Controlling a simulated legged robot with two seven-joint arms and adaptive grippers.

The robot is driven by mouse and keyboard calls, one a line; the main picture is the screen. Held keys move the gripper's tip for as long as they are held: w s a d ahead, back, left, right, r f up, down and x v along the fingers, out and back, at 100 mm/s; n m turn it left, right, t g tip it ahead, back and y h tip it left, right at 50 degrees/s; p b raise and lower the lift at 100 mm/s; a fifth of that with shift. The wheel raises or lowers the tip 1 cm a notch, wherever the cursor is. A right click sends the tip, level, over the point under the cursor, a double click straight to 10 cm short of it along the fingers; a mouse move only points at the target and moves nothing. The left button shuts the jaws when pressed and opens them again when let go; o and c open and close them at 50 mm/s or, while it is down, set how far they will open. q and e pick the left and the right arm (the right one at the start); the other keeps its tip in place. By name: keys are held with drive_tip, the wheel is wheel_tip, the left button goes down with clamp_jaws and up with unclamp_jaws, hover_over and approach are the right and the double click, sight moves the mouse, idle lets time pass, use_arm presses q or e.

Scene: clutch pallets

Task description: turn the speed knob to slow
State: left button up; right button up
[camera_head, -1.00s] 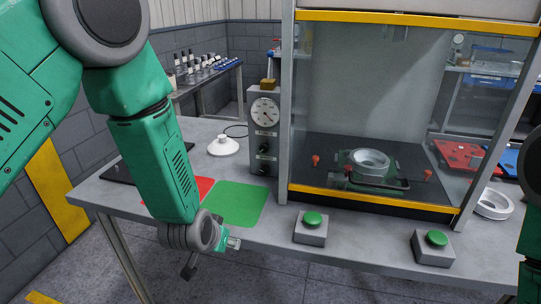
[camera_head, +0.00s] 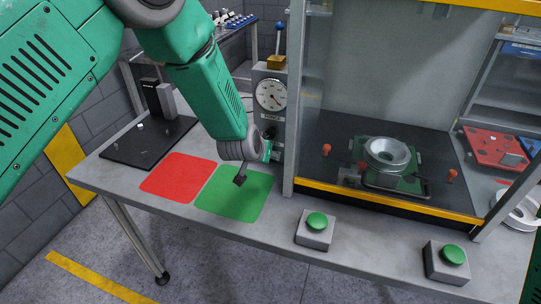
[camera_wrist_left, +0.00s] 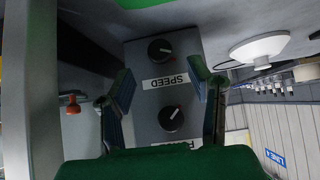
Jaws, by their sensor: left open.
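The grey control box (camera_head: 271,118) stands at the left side of the press, with a dial gauge and FORCE label on its front. In the left wrist view the box is upside down, showing a SPEED label (camera_wrist_left: 165,83) between two black knobs: one knob (camera_wrist_left: 160,49) beyond the label, with a mark pointing right, and another (camera_wrist_left: 172,119) nearer, with a mark pointing up and right. My left gripper (camera_head: 268,150) is in front of the box's lower part and hides the knobs from the head view. Its open fingers (camera_wrist_left: 162,92) straddle the label's line of sight, holding nothing. My right gripper is out of view.
The press's post and yellow front edge (camera_head: 376,201) are close to my left gripper's right. Green button boxes (camera_head: 315,231) stand at the table front. Red (camera_head: 178,177) and green (camera_head: 236,194) mats lie flat below my arm.

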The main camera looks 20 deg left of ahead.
use_arm(q)
drive_tip(key=x, duration=0.6)
clamp_jaws()
